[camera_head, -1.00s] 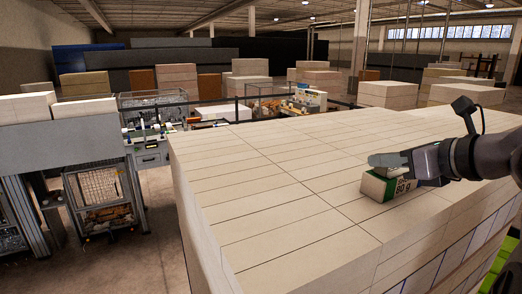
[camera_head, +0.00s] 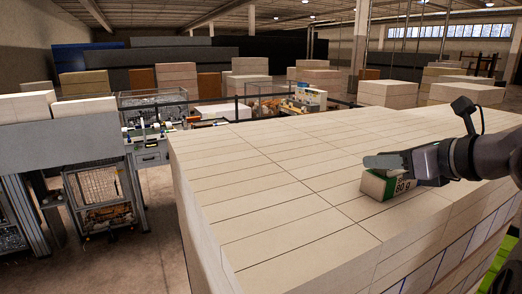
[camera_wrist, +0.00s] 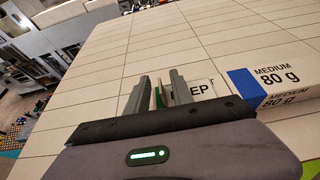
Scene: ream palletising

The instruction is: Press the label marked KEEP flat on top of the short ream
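In the head view a short ream (camera_head: 374,186) with a green band and "80 g" on its side sits on the pale stacked top at right. My gripper (camera_head: 382,161) is low over it and hides most of its top. In the wrist view my gripper (camera_wrist: 158,92) has its two fingers apart, with a green patch showing between them. A white label (camera_wrist: 201,89) reading "EP" shows just right of the right finger, which covers the rest of its word. I cannot tell whether the label lies flat or touches the fingers.
In the wrist view a ream with a blue band (camera_wrist: 275,80), marked "MEDIUM 80 g", lies close to the right of the label. The wide pale stack top (camera_head: 270,200) is otherwise clear. Machinery (camera_head: 150,135) stands beyond its left side.

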